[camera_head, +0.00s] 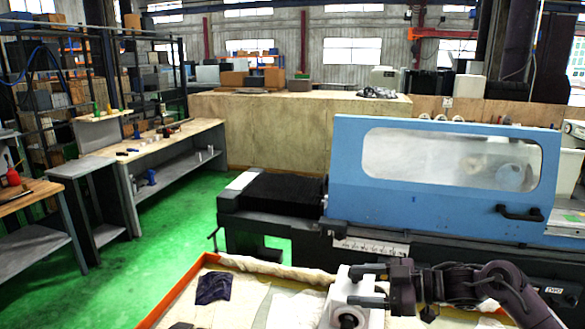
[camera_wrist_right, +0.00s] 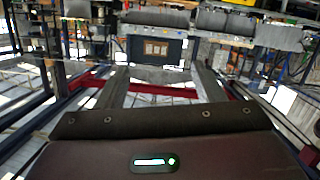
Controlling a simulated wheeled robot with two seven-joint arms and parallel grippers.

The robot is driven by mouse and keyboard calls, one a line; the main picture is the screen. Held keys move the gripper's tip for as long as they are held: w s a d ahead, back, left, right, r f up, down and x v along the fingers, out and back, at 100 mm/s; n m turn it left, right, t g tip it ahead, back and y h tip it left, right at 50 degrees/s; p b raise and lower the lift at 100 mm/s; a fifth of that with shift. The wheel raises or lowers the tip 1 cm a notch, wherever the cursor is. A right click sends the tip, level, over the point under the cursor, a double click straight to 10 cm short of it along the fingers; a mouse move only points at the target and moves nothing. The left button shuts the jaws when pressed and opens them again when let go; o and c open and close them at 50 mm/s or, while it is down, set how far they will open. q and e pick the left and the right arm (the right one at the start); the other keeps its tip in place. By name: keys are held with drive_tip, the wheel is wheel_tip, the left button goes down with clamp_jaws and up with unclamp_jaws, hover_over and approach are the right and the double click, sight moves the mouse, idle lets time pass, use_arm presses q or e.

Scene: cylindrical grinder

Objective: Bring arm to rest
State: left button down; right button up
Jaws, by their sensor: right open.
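My right arm comes in at the lower right in the head view, with its dark gripper (camera_head: 362,285) pointing left over the bench. In the right wrist view the two fingers of this gripper (camera_wrist_right: 160,80) stand well apart with nothing between them. In the head view a white block-like part (camera_head: 345,284) shows beside and behind the fingers; I cannot tell whether they touch. My left gripper is not in the head view.
A blue grinder with a windowed cover (camera_head: 345,200) stands behind my right arm. In front is an orange-edged bench (camera_head: 172,290) with a dark cloth (camera_head: 213,288). Workbenches (camera_head: 200,128) and shelving stand at the left. Green floor (camera_head: 150,255) is clear between.

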drive_tip(key=s+a+f+m+t+h, duration=0.5)
drive_tip(key=a+f+h, duration=0.2)
drive_tip(key=f, duration=0.4)
drive_tip(key=s+d+f+m+g+h, duration=0.35)
drive_tip(key=s+d+m, duration=0.2)
drive_tip(key=s, duration=0.55)
drive_tip(key=s+d+f+m+g+h, duration=0.2)
drive_tip(key=s+d+m+g+h, duration=0.3)
drive_tip(key=s, duration=0.7)
drive_tip(key=s+d+f+n+b, duration=0.2)
drive_tip(key=f+b, duration=1.1)
drive_tip(key=f, duration=3.2)
use_arm(q)
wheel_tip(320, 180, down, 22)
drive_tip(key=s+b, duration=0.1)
drive_tip(key=b, duration=0.8)
use_arm(e)
drive_tip(key=s+d+f, duration=0.1)
drive_tip(key=s+f, duration=0.9)
drive_tip(key=f, duration=0.2)
drive_tip(key=s+d+f, duration=0.1)
drive_tip(key=s+f, duration=0.9)
drive_tip(key=f, duration=0.3)
drive_tip(key=shift+d+f+y, duration=0.15)
drive_tip(key=shift+d+y, duration=0.2)
